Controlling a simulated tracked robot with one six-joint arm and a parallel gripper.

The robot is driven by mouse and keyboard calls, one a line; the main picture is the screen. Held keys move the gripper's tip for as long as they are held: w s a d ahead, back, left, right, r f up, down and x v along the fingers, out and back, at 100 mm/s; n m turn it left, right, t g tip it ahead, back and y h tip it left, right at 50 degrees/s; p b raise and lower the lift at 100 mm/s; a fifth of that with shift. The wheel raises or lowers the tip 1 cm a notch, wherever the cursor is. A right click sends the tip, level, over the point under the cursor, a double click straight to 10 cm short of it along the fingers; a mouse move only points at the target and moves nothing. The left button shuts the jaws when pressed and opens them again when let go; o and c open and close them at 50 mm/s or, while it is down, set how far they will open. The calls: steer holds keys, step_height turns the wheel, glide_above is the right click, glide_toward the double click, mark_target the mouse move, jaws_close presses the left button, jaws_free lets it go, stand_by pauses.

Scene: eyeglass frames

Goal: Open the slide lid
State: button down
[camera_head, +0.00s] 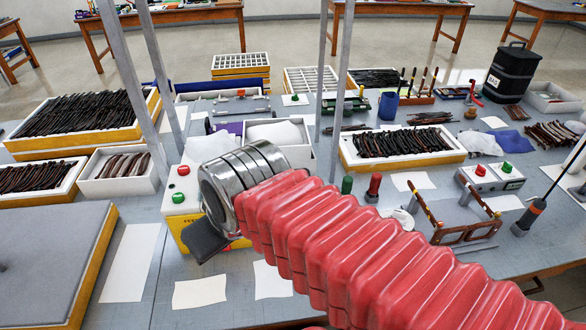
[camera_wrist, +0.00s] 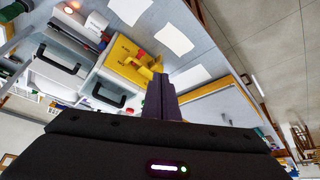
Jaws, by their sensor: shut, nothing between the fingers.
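A broad flat grey lid (camera_head: 45,250) tops a yellow-sided box at the lower left of the head view. A small dark knob shows on it at the picture's left edge. It looks closed, and I cannot be sure it is the slide lid. A grey panel with a yellow edge (camera_wrist: 212,103), probably the same box, lies right of my fingers in the wrist view. My gripper (camera_wrist: 159,84) is shut and empty, its dark fingers pressed together. In the head view, only a dark part of my gripper (camera_head: 205,240) shows beyond my metal wrist, right of the lid and apart from it.
A yellow machine with a red button (camera_head: 180,197) stands close behind my gripper. White paper sheets (camera_head: 130,263) lie between the lid and my arm. Trays of dark frames (camera_head: 80,120) fill the back left. A black bin (camera_head: 510,70) stands at the right. Grey posts rise from the bench.

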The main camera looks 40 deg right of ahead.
steer(key=w+d+n, duration=0.2)
steer(key=d+n, duration=0.1)
steer(key=d, duration=0.7)
steer(key=w+d+n, duration=0.3)
steer(key=d, duration=0.7)
steer(key=w+d+f+n, duration=0.1)
steer(key=w+d+n, duration=0.2)
steer(key=d, duration=0.8)
steer(key=shift+n+y, duration=0.4)
steer(key=shift+n, duration=0.1)
steer(key=shift+f, duration=0.15)
steer(key=x, duration=1)
steer(key=shift+w+f, duration=0.1)
steer(key=shift+f, duration=0.05)
steer(key=shift+w+d+f, duration=0.35)
steer(key=shift+w+d, duration=0.15)
steer(key=shift+w, duration=0.2)
steer(key=shift+w+d+f, duration=0.4)
steer(key=shift+w+d, duration=0.1)
steer(key=shift+w, duration=0.2)
steer(key=shift+a, duration=0.15)
